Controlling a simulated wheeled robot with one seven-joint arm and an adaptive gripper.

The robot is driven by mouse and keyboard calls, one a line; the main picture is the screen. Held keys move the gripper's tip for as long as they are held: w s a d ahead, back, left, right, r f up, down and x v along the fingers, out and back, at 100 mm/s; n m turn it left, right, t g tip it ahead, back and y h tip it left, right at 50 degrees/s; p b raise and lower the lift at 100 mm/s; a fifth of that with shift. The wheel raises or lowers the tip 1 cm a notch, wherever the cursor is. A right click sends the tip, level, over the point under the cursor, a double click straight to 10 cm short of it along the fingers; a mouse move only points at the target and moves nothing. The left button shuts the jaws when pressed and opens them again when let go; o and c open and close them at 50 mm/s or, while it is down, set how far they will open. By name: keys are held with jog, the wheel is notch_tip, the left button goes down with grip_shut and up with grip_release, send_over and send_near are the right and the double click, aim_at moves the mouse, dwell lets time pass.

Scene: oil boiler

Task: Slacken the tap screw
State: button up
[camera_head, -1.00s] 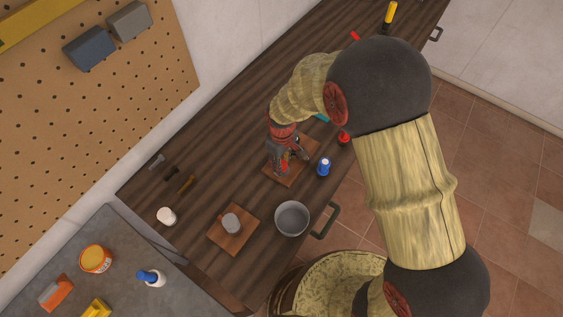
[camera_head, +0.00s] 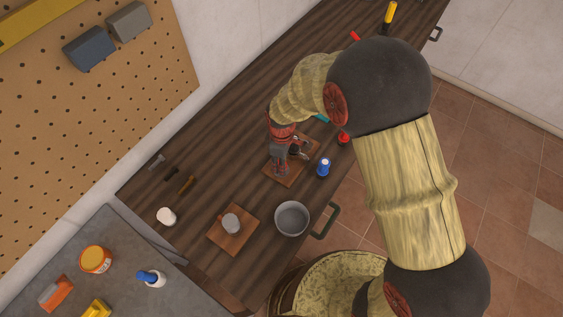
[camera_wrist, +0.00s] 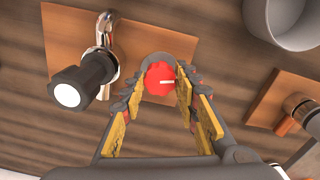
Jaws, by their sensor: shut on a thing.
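The tap stands on a wooden board (camera_head: 302,168) on the dark bench. In the wrist view it has a chrome pipe (camera_wrist: 107,32) and a black handle with a white cap (camera_wrist: 68,95). Beside it is a round red screw knob (camera_wrist: 160,78) with a white line on its face. My gripper (camera_wrist: 160,82) has its yellow-padded fingers on both sides of this knob and is shut on it. In the head view my gripper (camera_head: 282,158) points down over the board and hides the red knob.
A grey bowl (camera_head: 292,219) and a second board (camera_head: 221,246) with a grey fitting (camera_head: 231,223) lie nearer. Small tools lie to the left.

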jog(key=o, duration=1)
jog(key=shift+o, duration=0.8)
jog(key=shift+r, duration=0.15)
notch_tip(320, 180, up, 12)
